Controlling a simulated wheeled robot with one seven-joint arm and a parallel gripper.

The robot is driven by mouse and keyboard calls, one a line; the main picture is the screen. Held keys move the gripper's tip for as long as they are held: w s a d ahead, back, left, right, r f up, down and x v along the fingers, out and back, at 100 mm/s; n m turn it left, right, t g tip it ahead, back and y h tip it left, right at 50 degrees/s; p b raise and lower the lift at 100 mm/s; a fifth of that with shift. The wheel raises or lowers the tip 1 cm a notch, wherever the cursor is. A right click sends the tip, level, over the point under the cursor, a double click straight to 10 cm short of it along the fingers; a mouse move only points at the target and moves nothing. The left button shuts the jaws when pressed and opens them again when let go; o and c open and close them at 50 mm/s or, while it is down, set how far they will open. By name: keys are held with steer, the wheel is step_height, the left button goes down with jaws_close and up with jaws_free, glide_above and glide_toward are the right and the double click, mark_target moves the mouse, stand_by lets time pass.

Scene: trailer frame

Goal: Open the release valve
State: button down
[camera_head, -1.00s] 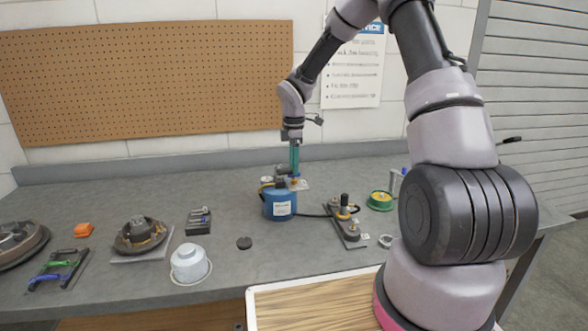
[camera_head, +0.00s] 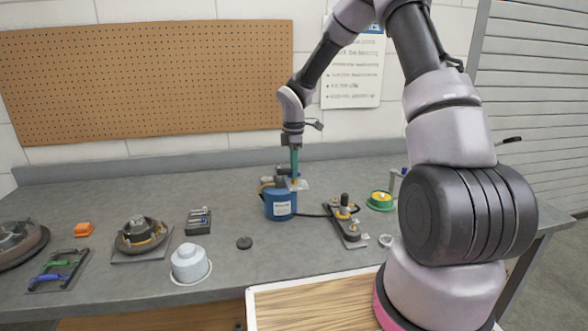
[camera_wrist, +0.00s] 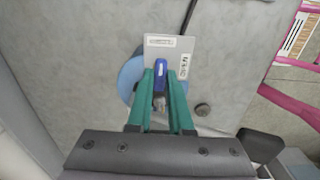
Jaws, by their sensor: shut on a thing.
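A blue canister (camera_head: 280,203) with a white label stands upright on the grey bench. A small light metal plate (camera_head: 299,185) sits at its top; it also shows in the wrist view (camera_wrist: 168,50), with printed labels. A blue lever (camera_wrist: 159,74), apparently the release valve's handle, lies over the plate between my fingertips. My gripper (camera_head: 294,176) points straight down over the canister. In the wrist view its teal fingers (camera_wrist: 160,84) are shut on the blue lever. The fingers hide much of the canister top and the valve body.
A valve block on a plate (camera_head: 345,224) and a green spool (camera_head: 380,201) are right of the canister. A black puck (camera_head: 244,243), a white domed part (camera_head: 190,263) and a tool holder (camera_head: 198,221) are left. The pegboard (camera_head: 150,80) wall is behind.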

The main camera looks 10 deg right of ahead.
steer(key=m, duration=0.8)
steer(key=shift+m, duration=0.4)
steer(key=m, duration=0.4)
steer(key=shift+m, duration=2.2)
steer(key=c, duration=0.8)
jaws_free()
